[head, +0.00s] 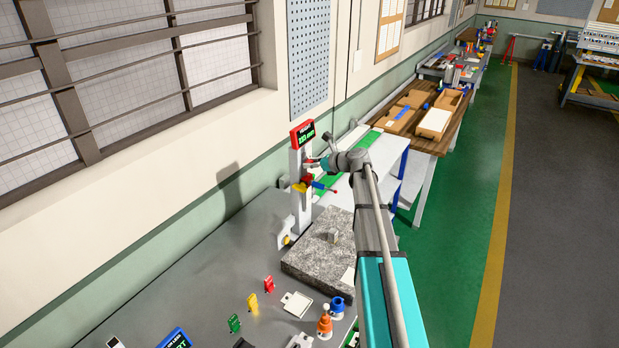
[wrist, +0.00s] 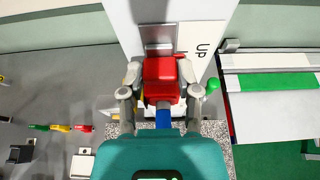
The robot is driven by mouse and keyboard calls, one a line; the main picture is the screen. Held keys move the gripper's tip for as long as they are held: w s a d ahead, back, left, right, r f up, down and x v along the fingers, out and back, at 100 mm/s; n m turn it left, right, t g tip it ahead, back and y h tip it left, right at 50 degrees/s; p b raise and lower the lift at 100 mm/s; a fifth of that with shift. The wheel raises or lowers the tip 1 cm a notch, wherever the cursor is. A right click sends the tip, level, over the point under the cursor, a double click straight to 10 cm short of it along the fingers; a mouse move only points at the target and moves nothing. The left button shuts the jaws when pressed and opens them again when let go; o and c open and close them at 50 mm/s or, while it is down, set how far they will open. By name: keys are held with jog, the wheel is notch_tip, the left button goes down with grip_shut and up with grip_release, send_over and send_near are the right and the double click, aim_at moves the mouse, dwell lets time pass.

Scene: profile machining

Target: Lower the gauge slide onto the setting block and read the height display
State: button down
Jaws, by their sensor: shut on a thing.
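The height gauge has a white column (head: 301,211) standing at the back of a granite plate (head: 305,262). Its red-framed display (head: 302,132) is at the top, with green digits too small to read surely. My gripper (head: 313,165) is up at the column, its fingers partly hidden in the head view. In the wrist view my gripper (wrist: 161,88) is shut on a red block-shaped grip (wrist: 160,76) of the gauge slide, one finger at each side. A small grey block (head: 333,237), apparently the setting block, sits on the granite, below the slide and apart from it.
An "UP" label (wrist: 203,47) is beside the slide. A green knob (wrist: 213,85) is right of my gripper.

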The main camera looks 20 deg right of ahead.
aim_at(309, 178)
jog(key=shift+f, duration=0.2)
jog(key=shift+f+b, duration=1.3)
jog(key=shift+b, duration=0.1)
jog(key=shift+f, duration=0.1)
jog(key=shift+f+b, duration=1.4)
jog(key=shift+b, duration=0.1)
jog(key=shift+f, duration=0.15)
jog(key=shift+f+b, duration=1.35)
jog(key=shift+b, duration=0.15)
